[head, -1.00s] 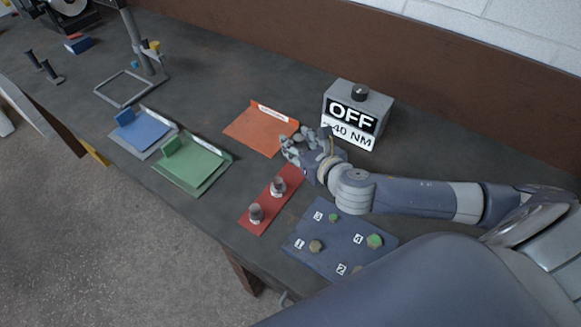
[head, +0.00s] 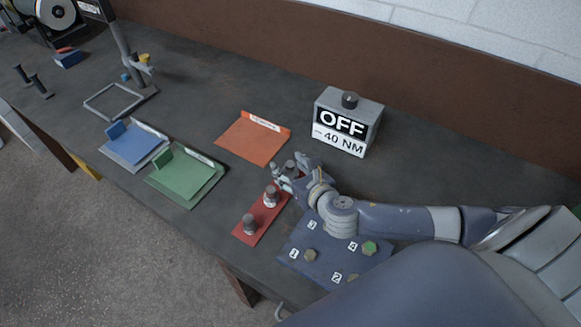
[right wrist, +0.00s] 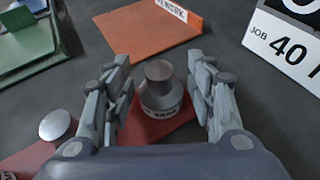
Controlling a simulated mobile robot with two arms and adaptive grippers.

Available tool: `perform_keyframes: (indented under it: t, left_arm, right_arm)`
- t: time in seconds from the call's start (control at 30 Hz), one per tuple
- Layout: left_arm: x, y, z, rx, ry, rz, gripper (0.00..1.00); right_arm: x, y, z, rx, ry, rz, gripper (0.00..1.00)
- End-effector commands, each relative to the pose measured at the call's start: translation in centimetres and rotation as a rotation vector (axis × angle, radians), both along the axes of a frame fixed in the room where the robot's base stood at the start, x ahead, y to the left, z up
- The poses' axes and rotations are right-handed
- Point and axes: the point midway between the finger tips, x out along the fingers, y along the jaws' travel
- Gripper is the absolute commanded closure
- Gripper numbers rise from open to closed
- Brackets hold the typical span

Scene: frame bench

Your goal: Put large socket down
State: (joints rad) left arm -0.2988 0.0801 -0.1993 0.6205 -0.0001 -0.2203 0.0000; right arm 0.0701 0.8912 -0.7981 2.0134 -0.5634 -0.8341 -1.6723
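The large socket (right wrist: 160,88), a dark grey stepped cylinder with a pale labelled band, stands upright at the far end of the red strip (head: 263,213). My right gripper (right wrist: 161,78) is around it, with fingers on both sides and visible gaps between fingers and socket, so it looks open. In the head view the right gripper (head: 290,171) is at the strip's far end and partly hides this socket. Two other sockets, a middle one (head: 270,197) and a near one (head: 250,223), stand on the strip. My left gripper is out of view.
A blue plate (head: 316,262) with numbered bolts lies below my right arm. A grey box (head: 362,108) reading OFF and 40 NM stands behind. Orange (head: 250,140), green (head: 184,180) and blue (head: 130,148) trays lie left. Bench is clear between the box and the orange tray.

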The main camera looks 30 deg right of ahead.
Motion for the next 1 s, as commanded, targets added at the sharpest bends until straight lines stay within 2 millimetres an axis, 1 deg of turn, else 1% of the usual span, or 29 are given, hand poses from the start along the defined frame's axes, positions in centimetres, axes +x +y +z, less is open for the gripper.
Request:
perform_keyframes:
  t: [0.27, 0.4, 0.57, 0.8, 0.9, 1.0]
  left_arm:
    - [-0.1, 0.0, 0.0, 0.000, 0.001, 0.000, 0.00]
    - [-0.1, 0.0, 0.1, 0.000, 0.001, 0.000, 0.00]
    - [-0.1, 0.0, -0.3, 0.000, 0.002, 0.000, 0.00]
    - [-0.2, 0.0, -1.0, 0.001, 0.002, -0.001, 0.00]
    - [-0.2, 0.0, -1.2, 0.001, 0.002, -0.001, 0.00]
    - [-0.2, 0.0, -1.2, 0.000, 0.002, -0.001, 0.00]
  right_arm:
    - [0.0, 0.0, 0.0, 0.000, 0.000, 0.000, 0.41]
    - [-0.1, 0.0, 0.4, 0.000, 0.001, 0.000, 0.41]
    - [-1.8, 0.0, 0.9, -0.001, 0.001, 0.001, 0.41]
    - [-5.1, 0.0, 2.2, -0.001, 0.002, 0.003, 0.41]
    - [-6.1, 0.0, 2.7, 0.000, 0.001, 0.002, 0.41]
    - [-6.7, 0.0, 3.1, 0.000, 0.000, 0.000, 0.41]
